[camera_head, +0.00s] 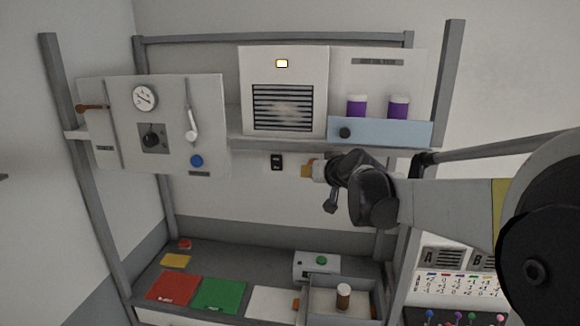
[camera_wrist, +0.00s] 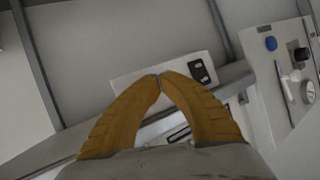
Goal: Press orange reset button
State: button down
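My gripper (camera_head: 308,171) is raised in front of the wall under the upper shelf, just right of a black switch plate (camera_head: 276,162). In the wrist view its two orange-yellow fingers (camera_wrist: 160,76) meet at the tips, with nothing seen between them. No label reading reset can be made out. A small red-orange button (camera_head: 185,243) sits at the back left of the bench, well below and left of my gripper.
The grey panel (camera_head: 215,110) at left carries a gauge, a knob, levers and a blue button (camera_head: 196,161). Purple containers (camera_head: 357,106) stand behind a blue-grey front. The bench holds red and green mats (camera_head: 219,295), a green-button box (camera_head: 318,266) and an open drawer (camera_head: 370,284) with a brown bottle.

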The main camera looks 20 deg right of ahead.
jog(key=shift+w+d, duration=0.25)
jog(key=shift+w, duration=0.15)
jog(key=shift+w+d, duration=0.25)
jog(key=shift+w, duration=0.05)
dwell(0.8)
jog(key=shift+s+a, duration=0.5)
jog(key=shift+s, duration=0.2)
jog(key=shift+s+a, duration=0.7)
jog(key=shift+s, duration=0.35)
jog(key=shift+s+a, duration=0.7)
jog(key=shift+s, duration=0.35)
